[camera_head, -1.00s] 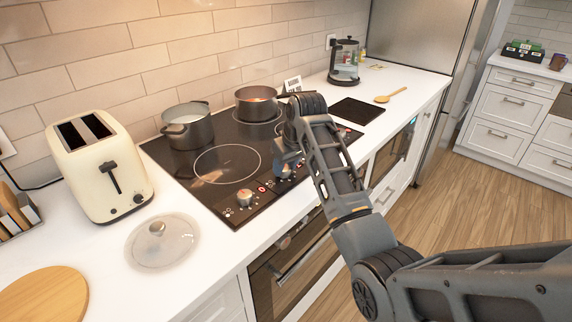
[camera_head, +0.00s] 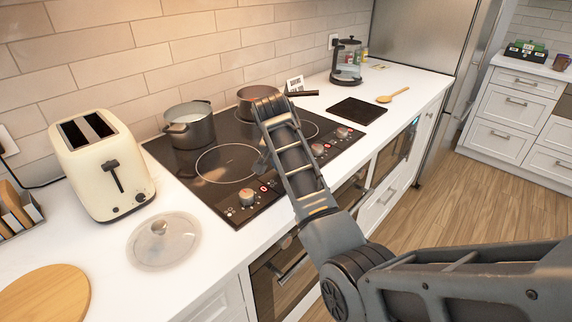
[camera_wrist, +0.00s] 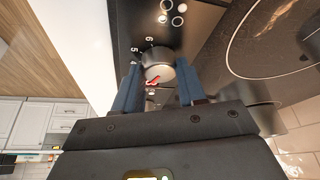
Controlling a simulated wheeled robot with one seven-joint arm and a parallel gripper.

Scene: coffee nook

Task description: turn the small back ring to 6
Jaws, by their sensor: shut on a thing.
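My gripper (camera_wrist: 158,66) is shut on a round grey control knob (camera_wrist: 159,57) on the black cooktop, with one blue finger on either side. Printed numbers, among them a 6 and a 5, show around the knob in the wrist view. A red mark shows at its near edge. Ring symbols are printed beyond it, one of them filled; which burner they stand for I cannot tell. In the head view my arm hides the gripped knob. The cooktop (camera_head: 215,196) shows other knobs: one at the front left (camera_head: 248,197) and others to the right (camera_head: 318,149).
A grey pot (camera_head: 190,128) stands at the back left and a brown pan (camera_head: 252,98) at the back, partly behind my arm. A cream toaster (camera_head: 103,165) and a glass lid (camera_head: 163,242) lie left. A wooden spoon (camera_head: 385,99) and black board (camera_head: 357,110) are right.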

